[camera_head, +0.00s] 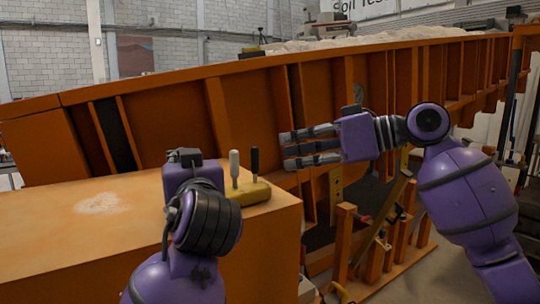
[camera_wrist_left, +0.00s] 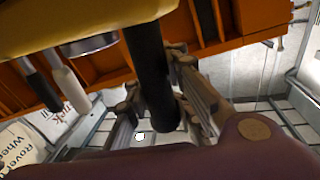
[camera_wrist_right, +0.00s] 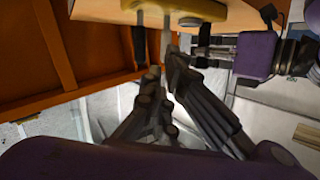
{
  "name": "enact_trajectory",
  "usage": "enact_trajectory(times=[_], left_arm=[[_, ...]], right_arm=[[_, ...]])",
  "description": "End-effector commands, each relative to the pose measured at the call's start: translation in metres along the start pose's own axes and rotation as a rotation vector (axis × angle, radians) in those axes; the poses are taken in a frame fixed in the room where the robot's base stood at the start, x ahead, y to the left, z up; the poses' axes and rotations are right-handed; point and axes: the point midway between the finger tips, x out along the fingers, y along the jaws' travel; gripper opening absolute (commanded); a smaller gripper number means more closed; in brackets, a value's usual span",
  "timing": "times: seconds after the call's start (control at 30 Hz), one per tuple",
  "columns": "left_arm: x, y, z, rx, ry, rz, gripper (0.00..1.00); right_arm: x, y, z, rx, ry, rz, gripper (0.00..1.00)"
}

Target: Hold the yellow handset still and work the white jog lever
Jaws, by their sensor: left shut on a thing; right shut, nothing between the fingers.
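The yellow handset (camera_head: 252,193) is at the near right edge of the orange ledge's top. The white jog lever (camera_head: 234,163) stands upright on it, with a black lever (camera_head: 255,160) to its right. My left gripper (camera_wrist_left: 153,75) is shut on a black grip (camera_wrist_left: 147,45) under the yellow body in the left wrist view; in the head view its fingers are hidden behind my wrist. My right gripper (camera_head: 285,150) points left, shut and empty, a short way right of the levers. In the right wrist view the white lever (camera_wrist_right: 165,38) shows just beyond its fingertips.
The orange ledge (camera_head: 60,225) has a pale sandy patch (camera_head: 101,203). The long orange sandbed (camera_head: 250,105) rises to the right behind it. An orange wooden rack (camera_head: 375,255) stands on the floor below my right arm. Air between the right fingertips and handset looks clear.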

Motion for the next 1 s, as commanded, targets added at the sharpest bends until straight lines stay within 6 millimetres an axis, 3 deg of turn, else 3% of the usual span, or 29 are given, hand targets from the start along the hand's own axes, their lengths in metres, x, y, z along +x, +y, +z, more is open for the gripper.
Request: enact_trajectory(times=[0.23,1.0], left_arm=[[0.0,0.0,0.001,0.002,-0.001,0.0,0.0],[0.0,0.0,0.001,0.003,-0.001,-0.001,0.0]], right_arm=[[-0.02,0.0,0.0,0.0,0.0,0.0,0.0],[-0.021,0.0,0.0,0.0,0.001,0.0,0.0]])
